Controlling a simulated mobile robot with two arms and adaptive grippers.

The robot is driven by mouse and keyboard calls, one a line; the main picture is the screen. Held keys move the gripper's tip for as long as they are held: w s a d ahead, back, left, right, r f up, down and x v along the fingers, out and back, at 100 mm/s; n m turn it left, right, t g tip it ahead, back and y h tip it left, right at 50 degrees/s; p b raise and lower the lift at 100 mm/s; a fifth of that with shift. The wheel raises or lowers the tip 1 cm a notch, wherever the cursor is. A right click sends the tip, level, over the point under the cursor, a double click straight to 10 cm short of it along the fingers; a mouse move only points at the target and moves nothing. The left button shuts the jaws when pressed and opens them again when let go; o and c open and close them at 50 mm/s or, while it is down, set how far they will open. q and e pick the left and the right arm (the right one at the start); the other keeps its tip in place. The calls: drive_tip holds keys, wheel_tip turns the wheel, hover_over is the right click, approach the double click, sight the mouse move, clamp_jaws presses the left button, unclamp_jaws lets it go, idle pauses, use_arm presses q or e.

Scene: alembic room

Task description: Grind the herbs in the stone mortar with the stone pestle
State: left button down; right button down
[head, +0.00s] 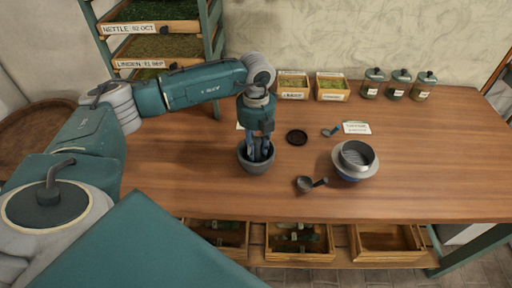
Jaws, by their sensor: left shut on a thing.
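The grey stone mortar (256,164) stands on the wooden table, left of the middle. My left gripper (260,150) points straight down into the mortar's mouth. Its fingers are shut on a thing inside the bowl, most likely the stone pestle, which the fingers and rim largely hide. The herbs inside the mortar cannot be made out. My right gripper does not show.
Several lidded jars (398,83) and small wooden boxes (332,88) stand at the back. Open drawers (385,241) jut below the front edge.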

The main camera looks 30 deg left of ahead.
use_arm(q)
drive_tip(key=shift+s+d+f, duration=0.1)
drive_tip(key=shift+s+d, duration=0.15)
drive_tip(key=shift+s, duration=0.15)
drive_tip(key=shift+w+a, duration=0.15)
drive_tip(key=shift+w, duration=0.5)
drive_tip(key=shift+s+a, duration=0.35)
drive_tip(key=shift+a, duration=0.15)
drive_tip(key=shift+w+d, duration=0.1)
drive_tip(key=shift+d, duration=0.7)
drive_tip(key=shift+r, duration=0.65)
drive_tip(key=shift+r+p, duration=2.6)
drive_tip(key=shift+r, duration=1.2)
